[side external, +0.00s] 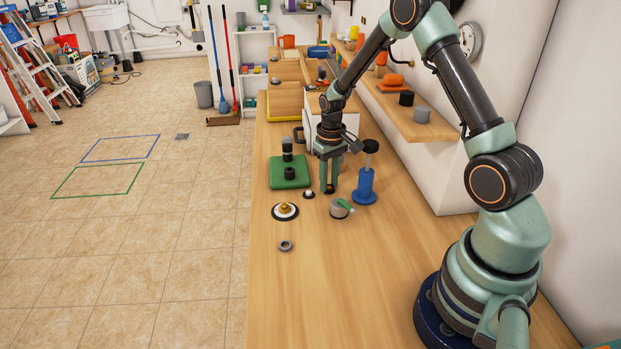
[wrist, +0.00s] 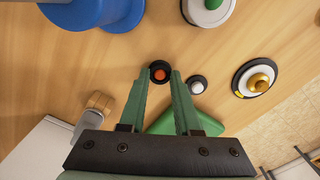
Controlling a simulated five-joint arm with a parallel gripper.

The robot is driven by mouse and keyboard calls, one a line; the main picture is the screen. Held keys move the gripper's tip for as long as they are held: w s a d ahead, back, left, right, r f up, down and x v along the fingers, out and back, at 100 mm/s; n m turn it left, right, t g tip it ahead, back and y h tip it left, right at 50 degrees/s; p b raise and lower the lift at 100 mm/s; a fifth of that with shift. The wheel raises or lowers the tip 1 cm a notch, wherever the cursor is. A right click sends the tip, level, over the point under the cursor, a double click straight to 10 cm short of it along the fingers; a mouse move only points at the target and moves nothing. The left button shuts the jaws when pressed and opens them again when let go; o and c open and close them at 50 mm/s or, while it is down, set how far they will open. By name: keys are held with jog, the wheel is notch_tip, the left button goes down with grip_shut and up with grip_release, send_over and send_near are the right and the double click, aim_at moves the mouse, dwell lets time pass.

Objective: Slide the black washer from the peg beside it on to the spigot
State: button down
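My gripper (side external: 329,186) points straight down, low over the bench. In the wrist view its fingers (wrist: 160,76) are apart, with a low red-centred black button (wrist: 159,72) showing between the tips. I cannot tell if they touch it. Left of my gripper, a green base (side external: 276,183) carries a short black ring-like piece (side external: 290,174) and a taller dark post (side external: 287,151) behind it. These look like the washer on its peg and the spigot, but they are too small to be sure. In the wrist view the green base (wrist: 200,122) is mostly hidden behind my gripper.
Close by are a white button (side external: 308,194), a gold knob (side external: 285,209), a grey cylinder with green lever (side external: 340,209) and a blue stand (side external: 365,187). A grey ring (side external: 285,245) lies nearer. A white box (side external: 312,128) stands behind. The front bench is clear.

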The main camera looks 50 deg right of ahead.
jog(key=shift+r, duration=0.15)
jog(key=shift+r, duration=2.35)
jog(key=c, duration=1.6)
grip_release()
jog(key=shift+w+a, duration=0.15)
jog(key=shift+a, duration=0.4)
notch_tip(320, 180, up, 2)
jog(key=m, duration=0.1)
send_over(285, 205)
jog(key=shift+w, duration=0.1)
notch_tip(285, 205, down, 2)
jog(key=shift+f, duration=0.95)
jog(key=shift+f, duration=1.05)
